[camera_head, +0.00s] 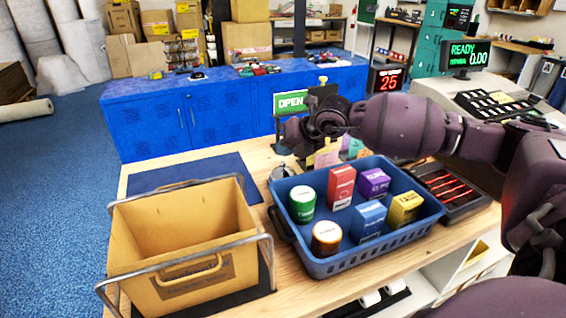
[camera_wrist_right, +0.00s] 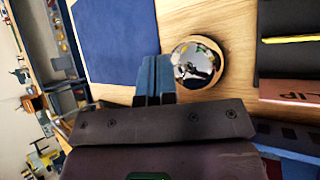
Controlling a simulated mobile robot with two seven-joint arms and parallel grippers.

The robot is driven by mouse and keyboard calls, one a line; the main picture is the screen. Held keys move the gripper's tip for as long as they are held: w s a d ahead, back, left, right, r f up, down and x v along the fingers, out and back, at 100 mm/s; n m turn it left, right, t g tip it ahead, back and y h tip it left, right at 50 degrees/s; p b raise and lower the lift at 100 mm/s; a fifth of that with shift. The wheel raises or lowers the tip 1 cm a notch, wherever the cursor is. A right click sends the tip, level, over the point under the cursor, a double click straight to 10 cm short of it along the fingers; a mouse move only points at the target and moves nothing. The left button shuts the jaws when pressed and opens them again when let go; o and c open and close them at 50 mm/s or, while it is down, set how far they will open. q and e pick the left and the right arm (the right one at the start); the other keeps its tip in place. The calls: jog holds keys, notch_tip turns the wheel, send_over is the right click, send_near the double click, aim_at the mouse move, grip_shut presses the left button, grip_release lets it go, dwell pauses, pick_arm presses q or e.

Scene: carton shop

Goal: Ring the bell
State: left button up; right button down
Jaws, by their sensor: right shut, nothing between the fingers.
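In the head view the bell (camera_head: 281,173) shows as a small silver shape behind the blue basket's left back corner, partly hidden. My right gripper (camera_head: 284,149) reaches in from the right, over the back of the counter, close above the bell. In the wrist view the right gripper's fingers (camera_wrist_right: 154,78) are together and empty, just left of the bell's dome. I cannot tell that they touch it. My left gripper is not in view.
A blue basket (camera_head: 364,257) with several small boxes and jars stands in front of the bell. A yellow-brown carton (camera_head: 150,235) in a metal frame is at left. A blue mat (camera_head: 190,176) lies behind it. A dark tray (camera_head: 455,190) is at right.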

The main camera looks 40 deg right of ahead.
jog(key=shift+f, duration=0.2)
jog(key=shift+f, duration=0.25)
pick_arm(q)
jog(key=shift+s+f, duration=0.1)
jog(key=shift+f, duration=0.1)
pick_arm(e)
jog(key=shift+f, duration=0.5)
dwell(0.7)
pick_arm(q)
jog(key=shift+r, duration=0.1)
pick_arm(e)
jog(key=shift+r, duration=0.1)
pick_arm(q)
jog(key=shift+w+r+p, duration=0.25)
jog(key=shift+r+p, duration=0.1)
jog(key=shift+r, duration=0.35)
pick_arm(e)
jog(key=shift+r, duration=0.85)
jog(key=shift+r+p, duration=1.25)
jog(key=shift+r, duration=1.3)
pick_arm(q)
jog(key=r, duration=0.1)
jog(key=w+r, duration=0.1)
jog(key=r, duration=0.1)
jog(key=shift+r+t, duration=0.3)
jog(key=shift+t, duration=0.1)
pick_arm(e)
jog(key=shift+f, duration=0.1)
